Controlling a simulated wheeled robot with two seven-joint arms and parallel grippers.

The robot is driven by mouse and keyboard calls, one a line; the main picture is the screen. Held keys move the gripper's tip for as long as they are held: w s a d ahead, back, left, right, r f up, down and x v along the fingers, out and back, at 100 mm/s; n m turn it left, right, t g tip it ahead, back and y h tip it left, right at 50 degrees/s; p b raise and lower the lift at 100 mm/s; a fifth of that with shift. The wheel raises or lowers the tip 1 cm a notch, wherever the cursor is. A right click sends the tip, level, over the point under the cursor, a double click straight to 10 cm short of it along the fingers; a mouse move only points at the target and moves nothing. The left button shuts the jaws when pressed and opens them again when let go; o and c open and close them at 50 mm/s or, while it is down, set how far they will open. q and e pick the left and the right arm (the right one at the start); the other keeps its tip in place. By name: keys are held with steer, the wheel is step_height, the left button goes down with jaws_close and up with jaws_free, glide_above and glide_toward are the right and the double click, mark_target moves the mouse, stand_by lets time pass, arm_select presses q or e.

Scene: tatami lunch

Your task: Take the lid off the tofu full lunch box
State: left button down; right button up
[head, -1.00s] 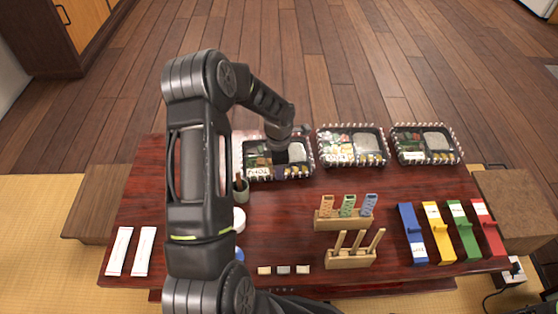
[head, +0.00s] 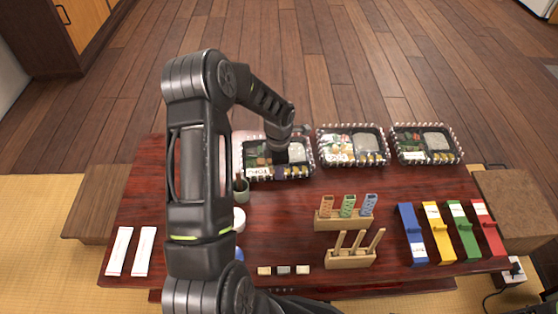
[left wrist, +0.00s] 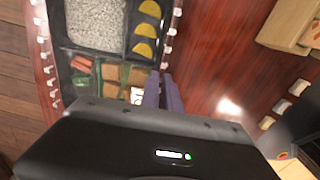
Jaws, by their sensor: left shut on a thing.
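A black lunch box (head: 247,163) with striped edging stands at the back left of the table, with rice, greens and yellow pieces inside. Its front label is too small to read surely. My left gripper (head: 281,170) points down over its front edge. In the left wrist view the purple fingers (left wrist: 164,92) are shut at the edge beside the yellow pieces, seemingly on the clear lid. The lid itself is hard to make out, and I cannot tell whether it is raised. The box also shows in the left wrist view (left wrist: 112,58). My right gripper is out of view.
Two similar lunch boxes, middle (head: 353,145) and right (head: 426,144), stand along the back. A green cup (head: 241,193) is close in front of the left box. Wooden holders (head: 344,221), coloured stands (head: 438,232) and white packets (head: 119,251) occupy the front. Some red tabletop is bare.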

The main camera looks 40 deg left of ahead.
arm_select(q)
steer(key=shift+r+p, duration=1.55)
steer(key=shift+r, duration=0.95)
